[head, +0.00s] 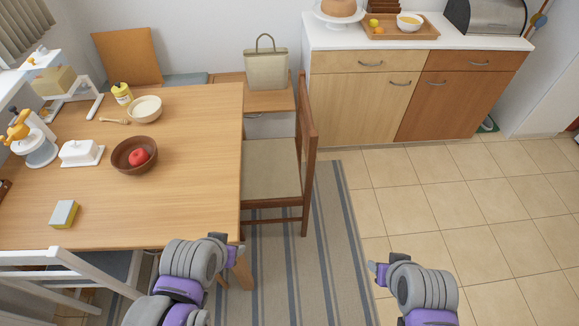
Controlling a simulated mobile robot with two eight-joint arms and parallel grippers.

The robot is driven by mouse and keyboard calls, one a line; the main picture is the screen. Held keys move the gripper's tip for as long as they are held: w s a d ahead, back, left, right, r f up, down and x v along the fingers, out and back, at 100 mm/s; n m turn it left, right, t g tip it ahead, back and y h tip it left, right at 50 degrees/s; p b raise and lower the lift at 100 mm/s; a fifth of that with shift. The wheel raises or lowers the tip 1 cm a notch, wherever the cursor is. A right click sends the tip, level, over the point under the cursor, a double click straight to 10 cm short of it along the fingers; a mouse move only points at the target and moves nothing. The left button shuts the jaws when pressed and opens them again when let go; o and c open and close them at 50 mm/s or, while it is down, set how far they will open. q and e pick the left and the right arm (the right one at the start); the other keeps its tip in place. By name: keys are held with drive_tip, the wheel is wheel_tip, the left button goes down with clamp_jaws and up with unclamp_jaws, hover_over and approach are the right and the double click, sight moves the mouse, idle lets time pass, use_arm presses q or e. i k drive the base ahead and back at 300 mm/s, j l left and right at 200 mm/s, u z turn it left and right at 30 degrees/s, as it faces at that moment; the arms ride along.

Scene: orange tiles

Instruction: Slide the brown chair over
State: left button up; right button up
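The brown chair (309,135) stands at the right side of the wooden table (200,194), its beige seat (270,167) facing the table and its back on the right. The seat's left edge meets the table's edge in the view, so I cannot tell how far it reaches under. My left gripper (229,247) is at the table's near right corner, in front of the chair and apart from it. My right gripper (379,270) is above the floor, to the near right of the chair, touching nothing. Whether either is open is unclear.
A striped rug (330,250) lies under the chair. Cabinets (362,100) stand behind it, beside a small stand with a bag (266,70). A white chair (60,262) is at the near left. Tiled floor (440,200) to the right is clear.

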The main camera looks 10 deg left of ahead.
sight(270, 171)
drive_tip(key=u, duration=0.45)
drive_tip(key=i+l+u, duration=0.1)
drive_tip(key=u, duration=0.35)
drive_tip(key=l+u, duration=0.15)
drive_tip(key=u, duration=0.3)
drive_tip(key=l+u, duration=0.8)
drive_tip(key=l, duration=0.2)
drive_tip(key=l+u, duration=0.15)
drive_tip(key=l, duration=0.2)
drive_tip(key=k+l+u, duration=0.15)
drive_tip(key=l, duration=0.2)
drive_tip(key=k+l+u, duration=0.15)
drive_tip(key=l, duration=0.2)
drive_tip(key=k+l, duration=0.15)
drive_tip(key=l, duration=0.25)
drive_tip(key=k+l, duration=0.1)
drive_tip(key=l, duration=0.35)
drive_tip(key=k+l+u, duration=0.1)
drive_tip(key=l, duration=0.3)
drive_tip(key=k+l, duration=0.2)
drive_tip(key=l, duration=0.2)
drive_tip(key=k+l, duration=0.15)
drive_tip(key=l, duration=0.25)
drive_tip(key=k+l+u, duration=0.1)
drive_tip(key=l, duration=0.3)
